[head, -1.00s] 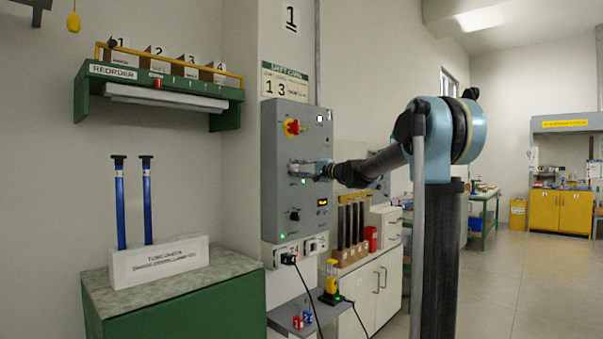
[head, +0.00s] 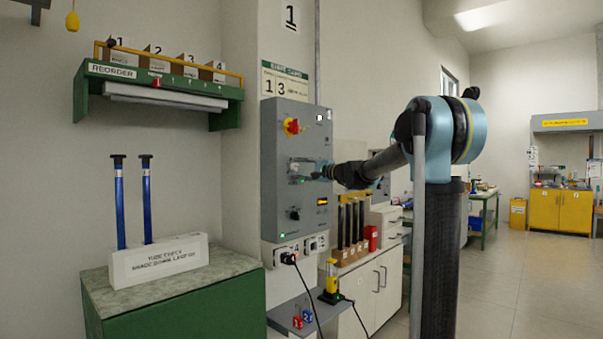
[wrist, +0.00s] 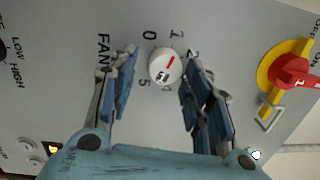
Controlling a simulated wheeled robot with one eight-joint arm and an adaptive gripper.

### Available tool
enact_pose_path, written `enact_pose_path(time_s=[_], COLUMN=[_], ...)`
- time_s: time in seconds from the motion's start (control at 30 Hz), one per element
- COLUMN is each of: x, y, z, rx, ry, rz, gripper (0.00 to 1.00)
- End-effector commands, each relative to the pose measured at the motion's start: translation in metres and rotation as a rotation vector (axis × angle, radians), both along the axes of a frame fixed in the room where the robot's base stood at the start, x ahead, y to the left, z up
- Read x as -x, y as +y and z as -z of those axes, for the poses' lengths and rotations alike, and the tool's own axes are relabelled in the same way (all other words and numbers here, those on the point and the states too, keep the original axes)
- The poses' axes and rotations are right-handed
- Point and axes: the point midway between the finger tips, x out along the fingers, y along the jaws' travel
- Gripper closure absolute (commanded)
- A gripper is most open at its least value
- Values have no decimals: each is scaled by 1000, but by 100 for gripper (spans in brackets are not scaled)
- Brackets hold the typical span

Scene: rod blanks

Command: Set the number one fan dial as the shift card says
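The fan dial (wrist: 165,66) is a round white knob with a red mark, on a grey panel (head: 283,222) beside the word FAN. Its mark points up and right, roughly between 1 and 2. The 0, 1, 2 and 5 show; my right finger covers part of the scale. My gripper (wrist: 158,72) is open, with one finger on each side of the dial. A gap shows on the left; I cannot tell whether the right finger touches. In the head view my gripper (head: 303,169) is at the panel front. The shift card (head: 285,86) above reads 1 and 3.
A red and yellow rotary switch (wrist: 290,72) is close right of the dial in the wrist view. A black knob (head: 295,214) sits lower on the panel. A shelf (head: 290,318) with a yellow device (head: 331,275) and a cable is below. A green cabinet (head: 185,310) stands left.

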Motion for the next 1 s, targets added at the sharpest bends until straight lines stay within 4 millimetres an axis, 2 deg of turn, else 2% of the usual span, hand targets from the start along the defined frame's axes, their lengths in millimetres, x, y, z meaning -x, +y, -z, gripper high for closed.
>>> enact_pose_path(time_s=[0.27,0.43,1.0], x=[1,5,60], y=[1,-6,-86], z=[-2,-2,6], rx=[-3,-3,-3], ry=[0,0,1], rz=[-3,-3,1], gripper=[51,51,51])
